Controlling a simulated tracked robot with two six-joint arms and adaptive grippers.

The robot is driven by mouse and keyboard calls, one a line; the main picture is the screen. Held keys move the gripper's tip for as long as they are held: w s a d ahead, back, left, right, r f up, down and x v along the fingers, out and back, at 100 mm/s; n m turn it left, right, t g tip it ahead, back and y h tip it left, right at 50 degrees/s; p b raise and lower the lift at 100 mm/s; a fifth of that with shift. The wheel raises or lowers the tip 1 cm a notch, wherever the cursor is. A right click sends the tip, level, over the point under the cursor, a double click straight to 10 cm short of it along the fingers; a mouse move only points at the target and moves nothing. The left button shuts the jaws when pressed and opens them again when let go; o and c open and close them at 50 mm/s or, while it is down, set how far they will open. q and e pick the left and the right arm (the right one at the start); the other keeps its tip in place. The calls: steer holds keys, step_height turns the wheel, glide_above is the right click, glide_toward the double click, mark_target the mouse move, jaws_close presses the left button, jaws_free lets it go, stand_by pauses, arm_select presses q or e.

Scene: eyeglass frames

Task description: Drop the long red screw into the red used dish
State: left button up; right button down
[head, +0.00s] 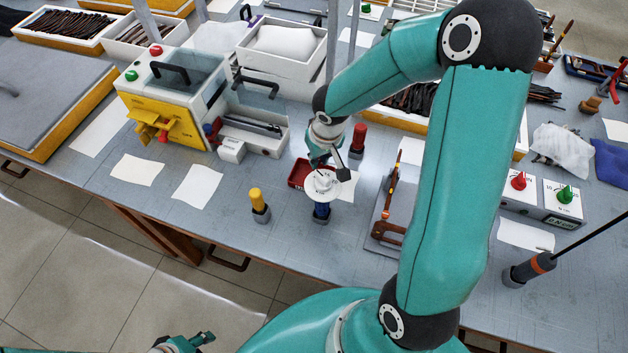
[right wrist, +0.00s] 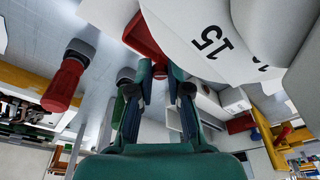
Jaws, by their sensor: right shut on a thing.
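The red dish (head: 299,172) lies on the grey bench beside a white round disc (head: 322,186), which hides part of it. In the right wrist view a red surface, likely the dish (right wrist: 146,38), shows just beyond my fingertips. My right gripper (head: 324,163) is low over the dish and disc area, fingers close together (right wrist: 160,76). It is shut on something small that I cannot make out. I cannot pick out the long red screw anywhere. My left gripper (head: 197,341) is at the bottom edge; its jaws are unclear.
The white disc, numbered 15 in the wrist view (right wrist: 210,38), sits above a blue-handled tool (head: 321,213). A yellow-topped tool (head: 258,202) and a red-topped one (head: 358,139) stand nearby. A grey tray (head: 408,212) lies to the right. A white-yellow machine (head: 172,100) stands left.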

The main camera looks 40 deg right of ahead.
steer(key=shift+f, duration=0.15)
steer(key=c, duration=1)
jaws_free()
steer(key=shift+c, duration=0.2)
step_height(320, 180, up, 12)
steer(key=s, duration=0.2)
steer(key=shift+s+a+f, duration=0.15)
steer(key=shift+a, duration=0.25)
